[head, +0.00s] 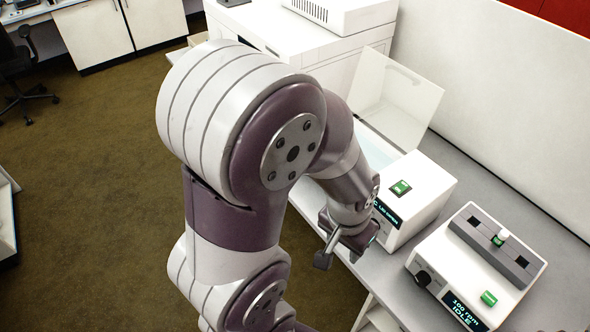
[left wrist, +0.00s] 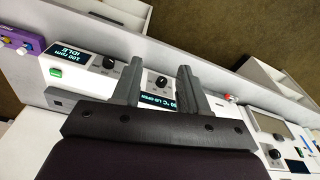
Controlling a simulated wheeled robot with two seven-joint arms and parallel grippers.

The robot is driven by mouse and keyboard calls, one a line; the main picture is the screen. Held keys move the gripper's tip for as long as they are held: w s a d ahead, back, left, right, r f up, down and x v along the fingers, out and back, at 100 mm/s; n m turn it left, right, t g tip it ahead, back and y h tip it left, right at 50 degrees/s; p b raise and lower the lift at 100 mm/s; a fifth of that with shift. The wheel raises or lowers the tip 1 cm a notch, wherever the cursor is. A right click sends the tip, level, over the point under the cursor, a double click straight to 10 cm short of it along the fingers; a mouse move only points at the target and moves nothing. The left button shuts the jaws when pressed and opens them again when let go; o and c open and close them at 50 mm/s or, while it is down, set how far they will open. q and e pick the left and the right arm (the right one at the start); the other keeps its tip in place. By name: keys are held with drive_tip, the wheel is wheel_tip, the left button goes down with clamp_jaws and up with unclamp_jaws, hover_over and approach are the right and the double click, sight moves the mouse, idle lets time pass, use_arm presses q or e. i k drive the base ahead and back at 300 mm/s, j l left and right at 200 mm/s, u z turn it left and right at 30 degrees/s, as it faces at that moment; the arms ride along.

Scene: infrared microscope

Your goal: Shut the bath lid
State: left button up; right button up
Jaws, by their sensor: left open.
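The bath is a white box (head: 425,188) with a green button on top and a front display that reads LID OPEN. Its lid (head: 397,105) is a pale see-through panel, standing raised and tilted back behind the open basin. My left gripper (head: 338,256) is in front of the bath, low by its front face and well away from the lid. In the left wrist view the left gripper (left wrist: 158,86) has its two fingers apart with nothing held. The bath's display (left wrist: 158,100) and knob show between and behind the fingers. My right gripper is not in view.
A shaker (head: 478,262) reading 100 rpm IDLE, with a capped vial in its rack, stands right of the bath. A large white instrument (head: 325,45) stands behind and left. A wall panel runs along the bench's back. My left arm hides part of the bench.

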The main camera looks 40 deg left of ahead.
sight(415, 82)
drive_tip(key=u, duration=0.85)
